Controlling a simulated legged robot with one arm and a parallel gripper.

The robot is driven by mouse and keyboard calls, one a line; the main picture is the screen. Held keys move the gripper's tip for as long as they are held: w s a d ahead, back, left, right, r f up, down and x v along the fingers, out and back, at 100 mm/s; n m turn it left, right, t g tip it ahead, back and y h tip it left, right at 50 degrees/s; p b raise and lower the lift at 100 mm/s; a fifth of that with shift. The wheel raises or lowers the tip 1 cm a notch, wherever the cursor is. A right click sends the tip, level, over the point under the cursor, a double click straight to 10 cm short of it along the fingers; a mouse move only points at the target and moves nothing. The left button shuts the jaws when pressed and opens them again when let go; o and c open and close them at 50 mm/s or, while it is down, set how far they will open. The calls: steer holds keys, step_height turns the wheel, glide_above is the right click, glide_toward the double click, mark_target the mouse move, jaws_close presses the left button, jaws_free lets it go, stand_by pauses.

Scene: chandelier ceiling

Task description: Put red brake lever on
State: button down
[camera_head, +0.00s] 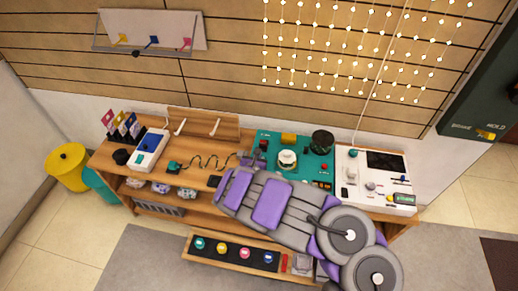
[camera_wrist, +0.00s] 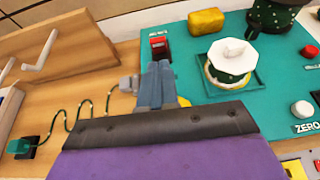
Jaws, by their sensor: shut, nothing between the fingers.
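A small red lever or switch (camera_wrist: 159,46) stands on the left part of the teal panel (camera_wrist: 190,95), below a small white label too blurred to read for sure. It shows as a tiny red spot (camera_head: 263,144) in the head view. My gripper (camera_wrist: 160,66) is shut and empty, its blue-grey fingers just in front of the red lever in the wrist view. Whether the fingertips touch it I cannot tell. In the head view my gripper (camera_head: 250,159) is over the panel's left edge, partly hidden by my purple and grey arm.
A white knob (camera_wrist: 231,55), a yellow block (camera_wrist: 206,21) and a dark round part (camera_wrist: 272,16) stand on the panel. A red button (camera_wrist: 310,51) is at its right. A coiled wire (camera_wrist: 75,125) and wooden peg rack (camera_wrist: 60,50) lie left. A white console (camera_head: 375,204) is right.

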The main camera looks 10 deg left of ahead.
mark_target(261, 143)
steer(key=shift+s+a+f, duration=0.4)
steer(key=shift+a+f, duration=0.1)
steer(key=shift+f, duration=0.05)
steer(key=shift+w, duration=0.1)
steer(key=shift+w+f+b, duration=0.3)
steer(key=shift+w+b, duration=0.05)
steer(key=shift+w, duration=0.1)
steer(key=b+x, duration=0.3)
steer(key=x, duration=0.5)
steer(key=shift+w+a+f, duration=0.1)
steer(key=shift+w+f, duration=0.05)
steer(key=shift+w, duration=0.25)
